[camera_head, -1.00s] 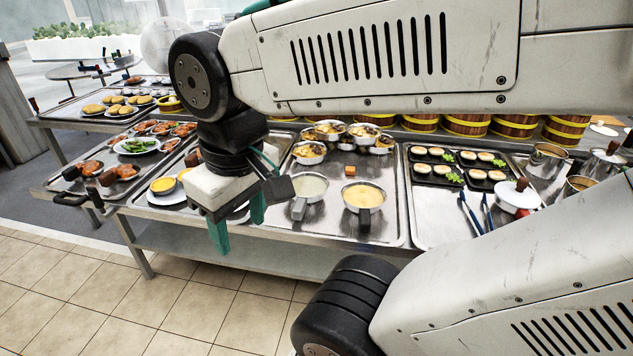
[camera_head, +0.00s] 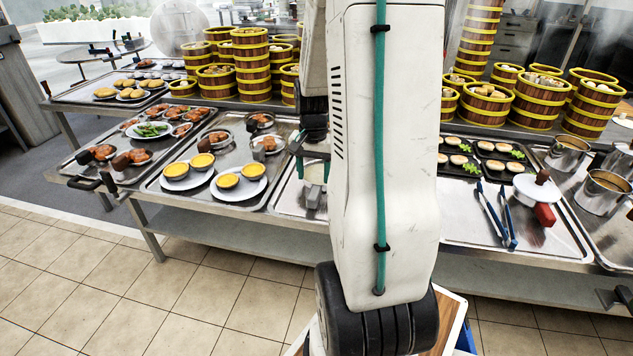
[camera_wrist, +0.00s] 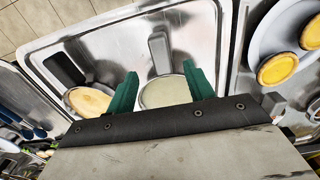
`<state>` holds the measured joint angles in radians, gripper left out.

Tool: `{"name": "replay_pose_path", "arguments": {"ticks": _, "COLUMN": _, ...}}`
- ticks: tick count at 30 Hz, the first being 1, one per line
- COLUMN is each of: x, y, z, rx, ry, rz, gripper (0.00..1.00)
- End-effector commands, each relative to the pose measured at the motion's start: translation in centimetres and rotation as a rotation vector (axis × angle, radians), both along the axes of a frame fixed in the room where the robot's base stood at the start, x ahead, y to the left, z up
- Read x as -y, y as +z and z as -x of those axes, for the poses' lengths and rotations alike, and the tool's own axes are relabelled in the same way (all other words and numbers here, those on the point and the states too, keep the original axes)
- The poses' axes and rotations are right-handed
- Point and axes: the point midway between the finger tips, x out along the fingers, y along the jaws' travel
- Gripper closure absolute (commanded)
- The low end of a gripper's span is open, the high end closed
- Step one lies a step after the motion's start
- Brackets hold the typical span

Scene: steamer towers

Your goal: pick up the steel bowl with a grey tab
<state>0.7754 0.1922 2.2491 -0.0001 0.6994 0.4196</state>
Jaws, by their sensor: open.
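The steel bowl with a grey tab (camera_wrist: 165,93) holds a pale cream liquid and sits on a steel tray. In the wrist view it lies between the two green fingers of my gripper (camera_wrist: 160,73), with its grey tab (camera_wrist: 158,52) pointing up the picture. My gripper is open and holds nothing. A second bowl with a black tab (camera_wrist: 88,100) and yellow-orange contents stands to the left, just outside the left finger. In the head view my gripper (camera_head: 311,165) is partly behind my arm, which hides most of both bowls.
A white plate with yellow tarts (camera_head: 239,193) is on the neighbouring tray to the left; it also shows at right in the wrist view (camera_wrist: 262,40). Bamboo steamers (camera_head: 253,70) stand in stacks behind.

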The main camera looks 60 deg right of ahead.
Motion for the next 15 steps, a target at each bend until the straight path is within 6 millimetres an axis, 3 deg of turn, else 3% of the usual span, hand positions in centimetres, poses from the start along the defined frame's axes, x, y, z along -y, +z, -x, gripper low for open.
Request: {"name": "replay_pose_path", "arguments": {"ticks": 15, "x": 0.4, "y": -6.6, "z": -0.3, "rx": -0.003, "ry": -0.011, "rz": -0.003, "gripper": 0.47}}
